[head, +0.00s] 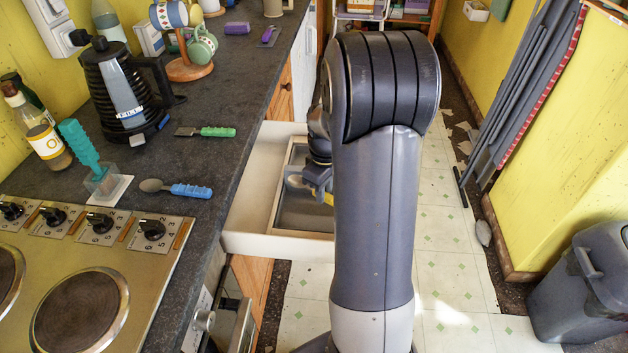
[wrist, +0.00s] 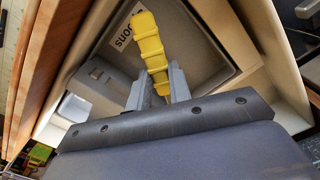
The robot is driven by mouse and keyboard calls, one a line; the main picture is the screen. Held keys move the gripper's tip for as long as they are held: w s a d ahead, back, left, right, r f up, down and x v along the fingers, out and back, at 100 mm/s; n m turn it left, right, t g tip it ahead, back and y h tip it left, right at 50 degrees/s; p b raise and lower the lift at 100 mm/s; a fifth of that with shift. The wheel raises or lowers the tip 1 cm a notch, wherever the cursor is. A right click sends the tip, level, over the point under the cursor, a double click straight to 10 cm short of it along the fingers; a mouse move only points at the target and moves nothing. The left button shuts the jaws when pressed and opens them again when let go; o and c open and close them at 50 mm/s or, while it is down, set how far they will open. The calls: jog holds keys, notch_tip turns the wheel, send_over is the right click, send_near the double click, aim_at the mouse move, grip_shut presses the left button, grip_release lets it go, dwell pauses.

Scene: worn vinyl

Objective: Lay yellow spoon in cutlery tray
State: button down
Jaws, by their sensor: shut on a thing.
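The yellow spoon's ribbed handle (wrist: 148,42) is between the two grey fingers of my gripper (wrist: 157,86) in the wrist view. My gripper is shut on it. The spoon's far end is hidden by the gripper in that view. The cutlery tray (wrist: 212,62) is grey inside, and the handle shows over a compartment with a label ending in "ons". In the head view the tray (head: 305,218) sits in the open drawer, with my gripper (head: 319,180) over it, partly hidden by my arm. I cannot tell whether the spoon touches the tray floor.
The open white drawer (head: 250,180) juts out from the counter. On the counter lie a blue-handled spoon (head: 178,188) and a green-handled tool (head: 205,132), near a black kettle (head: 120,85) and a stove (head: 75,280). A grey bin (head: 580,290) stands at the right.

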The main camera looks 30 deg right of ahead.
aim_at(323, 218)
jog(key=shift+f+b, duration=3.15)
jog(key=shift+f, duration=0.85)
jog(key=c, duration=1.2)
grip_release()
jog(key=shift+r, duration=0.15)
notch_tip(323, 218, up, 11)
jog(key=shift+f+p, duration=0.2)
jog(key=shift+p, duration=0.5)
